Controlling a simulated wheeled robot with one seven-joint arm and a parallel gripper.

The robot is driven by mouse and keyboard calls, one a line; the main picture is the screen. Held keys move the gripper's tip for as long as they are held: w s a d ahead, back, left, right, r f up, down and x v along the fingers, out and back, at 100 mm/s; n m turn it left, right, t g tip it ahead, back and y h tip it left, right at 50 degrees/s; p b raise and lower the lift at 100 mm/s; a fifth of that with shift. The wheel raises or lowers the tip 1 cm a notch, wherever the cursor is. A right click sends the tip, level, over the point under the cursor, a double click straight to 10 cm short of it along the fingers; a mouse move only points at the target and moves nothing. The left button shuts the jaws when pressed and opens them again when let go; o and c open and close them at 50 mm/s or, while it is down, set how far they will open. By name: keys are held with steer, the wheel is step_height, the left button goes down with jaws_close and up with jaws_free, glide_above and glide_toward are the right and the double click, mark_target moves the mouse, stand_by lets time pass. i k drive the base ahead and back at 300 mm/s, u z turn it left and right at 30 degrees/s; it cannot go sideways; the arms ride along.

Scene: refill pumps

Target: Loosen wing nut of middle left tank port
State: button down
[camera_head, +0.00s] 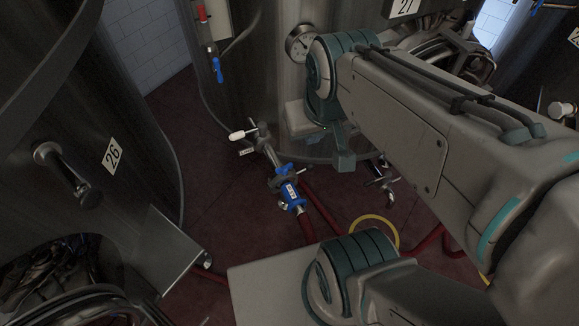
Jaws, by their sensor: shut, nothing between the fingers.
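The left port (268,150) of the middle tank (270,80) is a metal pipe with a white-handled valve (241,134). It slopes down to a dark clamp (277,180) joined to a blue fitting (291,197). The wing nut is at this clamp, but it is too small to tell its exact position or how tight it is. My gripper (345,160) appears as a teal piece below my arm's joint, right of and above the clamp, apart from it. It is shut and empty; my arm hides part of it.
Red hoses (318,210) and a yellow hose (384,222) lie on the dark red floor. Another port (382,180) with a valve stands right of my gripper. Tank 26 (75,125) fills the left side. A gauge (299,43) and blue-handled valve (218,69) are above.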

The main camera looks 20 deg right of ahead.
mark_target(283, 170)
steer(key=u, duration=1.7)
steer(key=k, duration=0.9)
steer(key=z, duration=1.05)
steer(key=i, duration=0.5)
steer(key=u, duration=0.05)
